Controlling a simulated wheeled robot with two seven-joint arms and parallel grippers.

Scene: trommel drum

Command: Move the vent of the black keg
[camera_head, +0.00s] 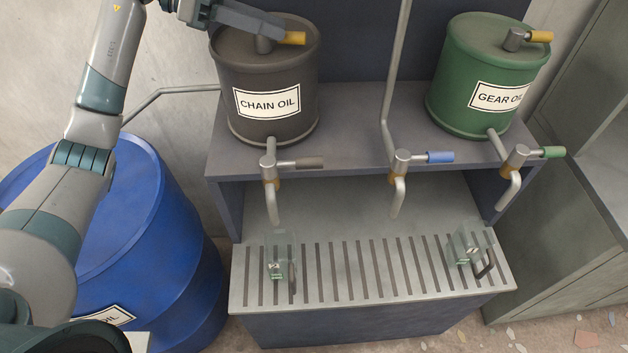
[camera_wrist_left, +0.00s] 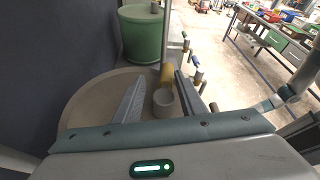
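The black keg (camera_head: 265,85), labelled CHAIN OIL, stands on the left of the shelf. Its vent (camera_head: 290,38) is on the lid, a short grey post with a yellow handle pointing right in the head view. In the left wrist view the vent's grey post (camera_wrist_left: 163,103) and yellow handle show between my fingers. My left gripper (camera_head: 262,24) is over the keg's lid, its fingers apart on either side of the vent (camera_wrist_left: 160,80). I cannot tell whether a finger touches it. A finger partly hides the vent in the head view. My right gripper is not in view.
A green keg (camera_head: 485,80), labelled GEAR OIL, stands right on the shelf (camera_head: 350,125), with a similar vent (camera_head: 530,37). A pipe (camera_head: 392,80) rises between the kegs. Several taps hang over the slatted tray (camera_head: 360,270) with clear mugs. A blue drum (camera_head: 170,240) stands left.

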